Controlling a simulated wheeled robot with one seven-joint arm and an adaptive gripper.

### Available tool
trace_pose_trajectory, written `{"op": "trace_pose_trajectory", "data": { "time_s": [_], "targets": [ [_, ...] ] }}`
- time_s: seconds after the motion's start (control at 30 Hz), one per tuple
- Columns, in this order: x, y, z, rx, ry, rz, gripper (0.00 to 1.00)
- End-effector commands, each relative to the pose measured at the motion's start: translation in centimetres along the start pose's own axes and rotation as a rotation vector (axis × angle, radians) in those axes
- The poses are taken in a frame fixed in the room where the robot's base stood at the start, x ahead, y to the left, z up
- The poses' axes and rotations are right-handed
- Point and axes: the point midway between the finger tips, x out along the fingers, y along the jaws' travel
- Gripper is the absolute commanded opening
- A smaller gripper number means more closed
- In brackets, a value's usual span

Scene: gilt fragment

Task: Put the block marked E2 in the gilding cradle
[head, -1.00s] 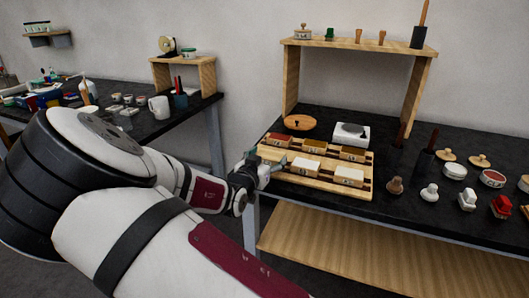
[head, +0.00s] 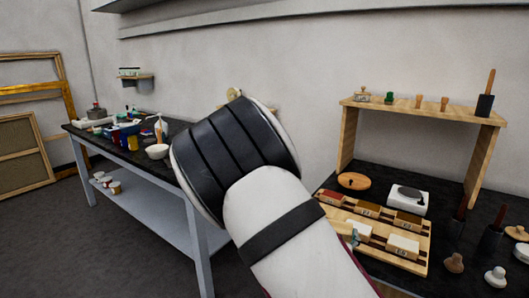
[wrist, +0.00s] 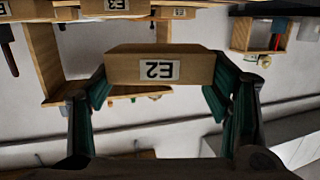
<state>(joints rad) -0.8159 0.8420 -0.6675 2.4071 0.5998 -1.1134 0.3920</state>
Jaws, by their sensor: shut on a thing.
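The block marked E2 (wrist: 125,68) is brown with a white label, which reads upside down in the wrist view. My gripper (wrist: 158,92) is shut on it, with a green-padded finger at each side. In the head view my arm covers most of the gripper, and I cannot make out the held block there. I cannot identify the gilding cradle in either view.
A slatted wooden rack (head: 420,268) with several brown and white blocks stands on the dark right table, beside my arm. A wooden shelf (head: 425,110) rises behind it. A second table (head: 165,212) at left holds jars and a white bowl (head: 157,152). Open floor lies at left.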

Motion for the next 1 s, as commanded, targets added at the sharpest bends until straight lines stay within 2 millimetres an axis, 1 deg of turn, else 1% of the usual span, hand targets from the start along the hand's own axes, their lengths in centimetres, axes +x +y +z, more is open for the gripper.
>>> {"op": "trace_pose_trajectory", "data": {
  "time_s": [0.03, 0.1, 0.3, 0.53, 0.67, 0.77, 0.87, 1.0],
  "targets": [
    [-0.1, 0.7, 0.0, -0.009, -0.004, -0.032, 0.43],
    [-0.2, 0.8, 0.4, -0.018, -0.004, -0.097, 0.43],
    [-1.6, 0.5, 1.8, -0.043, -0.005, -0.272, 0.43],
    [-2.9, 0.0, 2.3, -0.057, -0.001, -0.373, 0.43],
    [-2.9, -0.1, 2.4, -0.058, 0.0, -0.379, 0.43],
    [-2.5, -0.3, 2.0, -0.054, 0.003, -0.359, 0.43],
    [-1.6, -0.5, 1.3, -0.043, 0.005, -0.305, 0.43],
    [-0.2, -0.6, -0.1, -0.016, 0.005, -0.165, 0.43]
  ]
}}
